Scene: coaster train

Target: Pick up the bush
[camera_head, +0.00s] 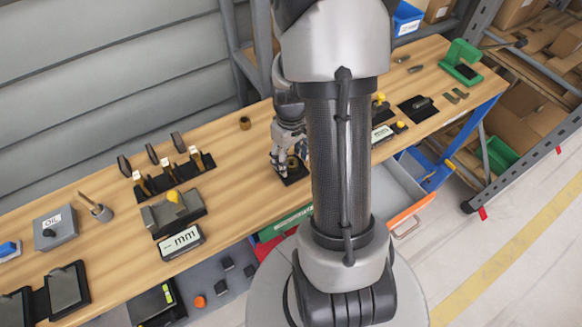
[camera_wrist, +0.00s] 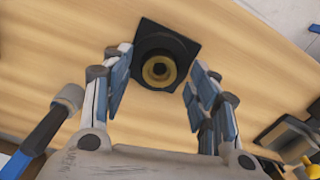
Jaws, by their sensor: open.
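The bush (camera_wrist: 160,79) is a brass-coloured ring with a dark centre, set in a dark round seat on a black square base (camera_wrist: 188,48). In the wrist view it lies between and a little beyond the fingertips of my gripper (camera_wrist: 157,88). The fingers are apart and nothing is held. In the head view my gripper (camera_head: 289,168) is low over the same black base, and its fingers partly hide the bush there. A second small brown, round, hollow piece (camera_head: 245,122) stands alone on the table behind my gripper.
The wooden table (camera_head: 232,180) is clear around the base on its left. Further left are a black stand with upright tools (camera_head: 165,178), a grey block with a yellow knob (camera_head: 174,208) and a display marked mm (camera_head: 181,241). My arm hides part of the table on the right.

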